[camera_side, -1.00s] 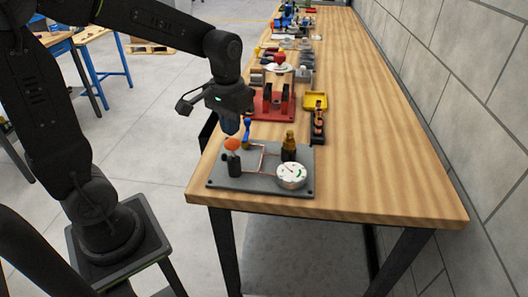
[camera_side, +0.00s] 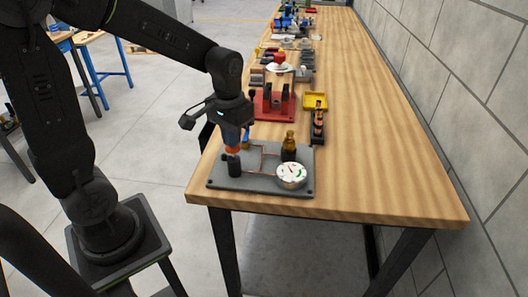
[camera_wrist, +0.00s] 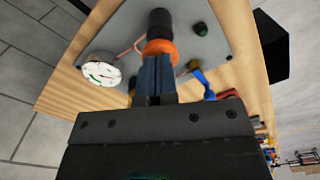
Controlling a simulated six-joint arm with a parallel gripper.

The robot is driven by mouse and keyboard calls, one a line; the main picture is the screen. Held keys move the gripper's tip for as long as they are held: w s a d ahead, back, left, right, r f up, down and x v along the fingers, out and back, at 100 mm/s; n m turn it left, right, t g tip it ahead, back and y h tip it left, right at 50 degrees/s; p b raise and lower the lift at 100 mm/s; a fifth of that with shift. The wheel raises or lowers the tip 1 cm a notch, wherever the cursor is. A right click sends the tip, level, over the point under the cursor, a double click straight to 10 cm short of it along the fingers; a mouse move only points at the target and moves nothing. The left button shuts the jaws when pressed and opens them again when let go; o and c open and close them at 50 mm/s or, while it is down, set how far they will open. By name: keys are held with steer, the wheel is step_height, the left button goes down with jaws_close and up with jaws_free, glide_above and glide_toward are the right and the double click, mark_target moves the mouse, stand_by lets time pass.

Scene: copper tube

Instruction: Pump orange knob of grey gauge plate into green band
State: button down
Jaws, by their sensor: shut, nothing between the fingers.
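The grey gauge plate (camera_side: 262,181) lies near the front left corner of the wooden bench. Its orange knob (camera_side: 232,150) sits on a black cylinder (camera_side: 234,166) at the plate's left. My gripper (camera_side: 232,138) is shut and empty, pointing down with its tips at the top of the knob. In the wrist view the fingers (camera_wrist: 153,76) partly cover the orange knob (camera_wrist: 160,48); contact looks likely. The white round gauge (camera_side: 291,175) at the plate's right has a green band on its face; the needle is too small to read surely. It also shows in the wrist view (camera_wrist: 102,72).
A brass fitting (camera_side: 289,145) stands on the plate, joined by thin copper tube. A blue-handled part (camera_side: 246,141) is behind the knob. A red fixture (camera_side: 275,104), a yellow tray (camera_side: 315,101) and a black holder (camera_side: 318,125) stand farther back. The bench's right side is clear.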

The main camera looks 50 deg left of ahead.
steer(key=shift+f, duration=0.6)
steer(key=shift+r, duration=3.55)
steer(key=shift+f, duration=1.35)
steer(key=shift+f, duration=0.1)
steer(key=shift+f, duration=2.1)
steer(key=shift+r, duration=3.55)
